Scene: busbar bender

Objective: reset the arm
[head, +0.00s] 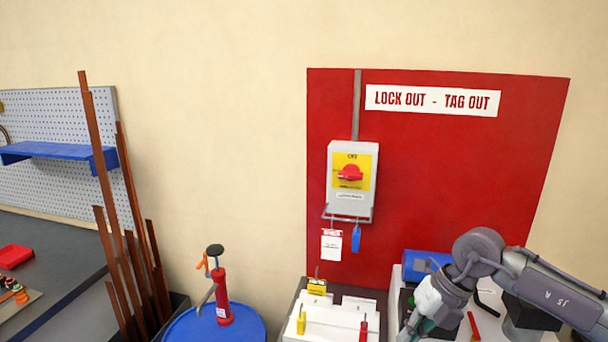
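My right arm (545,285) comes in from the right edge at the lower right of the head view. Its wrist bends down, and the gripper (418,328) hangs at the bottom edge over the white surface beside the lockout items. The fingers are small, partly cut off by the frame, and their opening cannot be made out. I cannot see anything held in it. My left arm and gripper are not in view.
A red lockout board (440,180) carries a switch box (351,180) with hanging tags. A white tray (338,318) holds yellow and red padlocks. A red pump (222,300) stands on a blue drum (185,328). Copper bars (103,175) lean beside a workbench (60,265).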

